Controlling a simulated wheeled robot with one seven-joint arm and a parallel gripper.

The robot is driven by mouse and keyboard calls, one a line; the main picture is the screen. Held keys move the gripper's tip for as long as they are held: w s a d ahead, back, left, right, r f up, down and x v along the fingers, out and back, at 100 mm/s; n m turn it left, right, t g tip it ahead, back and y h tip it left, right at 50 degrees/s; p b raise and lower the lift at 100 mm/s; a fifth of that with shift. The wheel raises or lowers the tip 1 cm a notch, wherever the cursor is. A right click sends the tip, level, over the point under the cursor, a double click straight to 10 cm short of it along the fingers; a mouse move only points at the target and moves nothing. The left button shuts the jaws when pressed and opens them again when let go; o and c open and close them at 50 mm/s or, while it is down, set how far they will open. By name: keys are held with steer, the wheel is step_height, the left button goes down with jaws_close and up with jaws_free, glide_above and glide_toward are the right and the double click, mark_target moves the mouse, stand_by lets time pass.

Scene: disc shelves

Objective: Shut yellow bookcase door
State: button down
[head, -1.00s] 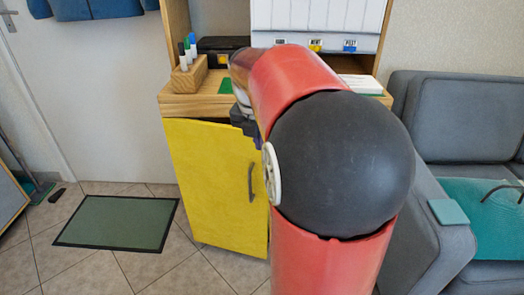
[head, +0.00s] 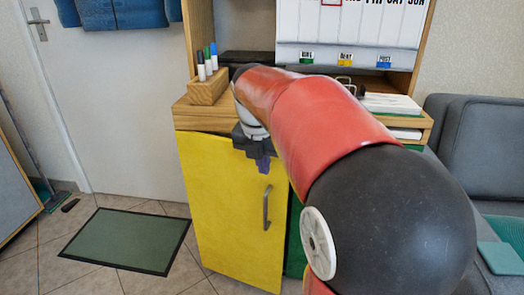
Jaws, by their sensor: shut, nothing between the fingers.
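The yellow bookcase door (head: 225,205) is in the head view, below the wooden shelf top, with a grey vertical bar handle (head: 266,207) near its right edge. The door's top edge stands apart from the shelf front, so it looks ajar; how far is hard to tell. My gripper (head: 262,163) is shut and empty, pointing down at the upper part of the door, above and left of the handle. I cannot tell whether it touches the door. My red and black arm hides the area right of the door.
A wooden pen holder (head: 208,92) with several markers stands on the wooden shelf top (head: 200,115). White papers (head: 392,103) lie at its right. A grey sofa (head: 465,140) is at the right. A green mat (head: 127,239) lies on the tiled floor at the left.

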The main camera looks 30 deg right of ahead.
steer(key=shift+w+d+f, duration=0.2)
steer(key=shift+w+d, duration=1.15)
steer(key=shift+d, duration=0.2)
steer(key=shift+p, duration=0.35)
steer(key=w+d+p, duration=0.3)
steer(key=d+p, duration=0.1)
steer(key=shift+w+d, duration=0.25)
steer(key=shift+w, duration=0.1)
